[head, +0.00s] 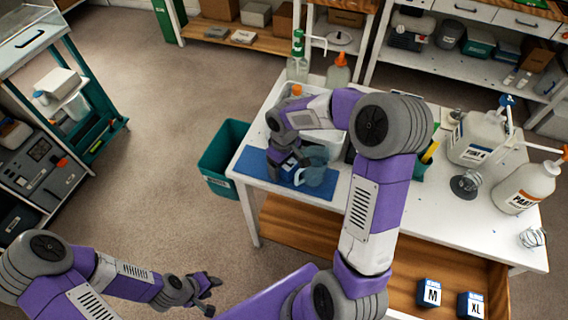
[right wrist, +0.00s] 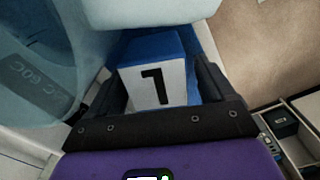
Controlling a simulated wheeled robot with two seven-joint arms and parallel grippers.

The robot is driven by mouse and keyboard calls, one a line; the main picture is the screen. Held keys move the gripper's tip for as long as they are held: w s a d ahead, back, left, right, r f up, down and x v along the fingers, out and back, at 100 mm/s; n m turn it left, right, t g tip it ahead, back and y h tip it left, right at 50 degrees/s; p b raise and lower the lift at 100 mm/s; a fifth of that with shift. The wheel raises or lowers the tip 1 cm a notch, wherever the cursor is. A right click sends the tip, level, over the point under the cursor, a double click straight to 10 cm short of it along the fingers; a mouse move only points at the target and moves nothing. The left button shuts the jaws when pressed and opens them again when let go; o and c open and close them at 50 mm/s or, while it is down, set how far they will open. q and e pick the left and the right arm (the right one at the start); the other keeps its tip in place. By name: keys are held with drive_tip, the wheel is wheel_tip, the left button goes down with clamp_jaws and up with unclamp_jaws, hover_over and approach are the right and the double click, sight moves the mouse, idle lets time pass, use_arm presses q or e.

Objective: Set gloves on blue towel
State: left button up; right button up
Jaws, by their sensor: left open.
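The blue towel (head: 254,174) lies at the left end of the white table. My right gripper (head: 290,172) is low over it, partly hidden by my own wrist. In the right wrist view, a blue and white glove box (right wrist: 156,84) stands between the two fingers (right wrist: 158,88), its dark letter, which looks like an upside-down L, facing the camera. Whether the fingers press on it is unclear. Similar boxes marked M (head: 429,293) and XL (head: 471,305) stand on the wooden shelf below. My left gripper (head: 204,290) is open and empty, over the floor at lower left.
A translucent blue jug (head: 316,172) stands close beside my right gripper and fills the left of the wrist view. A white tub (head: 334,138) is behind. Bottles and a large jug (head: 480,138) crowd the table's right. A green bin (head: 219,160) stands left of the table.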

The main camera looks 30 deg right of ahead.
drive_tip(key=shift+r, duration=0.3)
wheel_tip(320, 180, up, 12)
drive_tip(key=p, duration=0.3)
drive_tip(key=shift+f+p, duration=0.1)
drive_tip(key=shift+p, duration=0.3)
